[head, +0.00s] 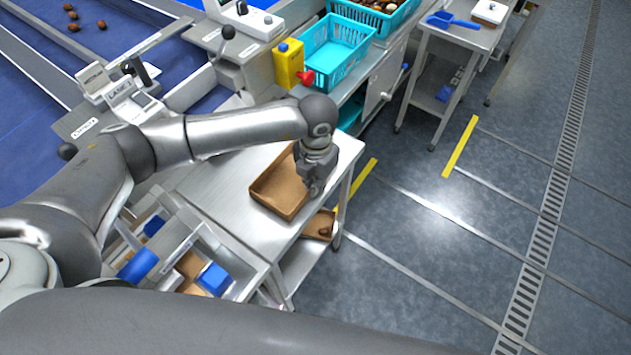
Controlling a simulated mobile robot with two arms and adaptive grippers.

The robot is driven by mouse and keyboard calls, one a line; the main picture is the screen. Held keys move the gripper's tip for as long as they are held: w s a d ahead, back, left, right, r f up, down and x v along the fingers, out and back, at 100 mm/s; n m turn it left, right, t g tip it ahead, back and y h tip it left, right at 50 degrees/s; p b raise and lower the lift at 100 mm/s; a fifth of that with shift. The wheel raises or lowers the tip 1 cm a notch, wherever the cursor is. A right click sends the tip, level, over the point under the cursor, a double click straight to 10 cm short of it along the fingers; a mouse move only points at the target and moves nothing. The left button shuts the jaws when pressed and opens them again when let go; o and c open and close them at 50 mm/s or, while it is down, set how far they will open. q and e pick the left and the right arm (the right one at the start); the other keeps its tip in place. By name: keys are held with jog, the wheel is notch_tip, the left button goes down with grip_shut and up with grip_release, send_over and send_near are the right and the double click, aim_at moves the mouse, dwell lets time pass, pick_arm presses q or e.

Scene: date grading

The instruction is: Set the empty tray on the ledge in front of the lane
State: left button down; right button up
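A shallow brown tray (277,201) lies on a steel side table (232,213); its visible inside looks empty. My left gripper (315,188) points down at the tray's right edge and hides part of it. I cannot tell whether its fingers are closed on the rim. The blue lanes (45,97) run at the upper left, with a small "LANE" sign (122,94) at their near end. A steel ledge (85,122) with labels runs in front of the lanes. My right gripper is out of view.
A yellow container (288,64) and a turquoise crate (335,50) stand behind the table. A second brown tray (319,226) holding something dark sits on a lower shelf. Open bins with blue items (214,278) lie at the lower left.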

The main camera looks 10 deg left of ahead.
pick_arm(q)
jog(key=shift+f, duration=0.1)
jog(key=c, duration=1.6)
grip_release()
jog(key=shift+c, duration=0.2)
jog(key=shift+r, duration=0.2)
notch_tip(320, 180, up, 12)
jog(key=b, duration=0.3)
jog(key=shift+b, duration=0.35)
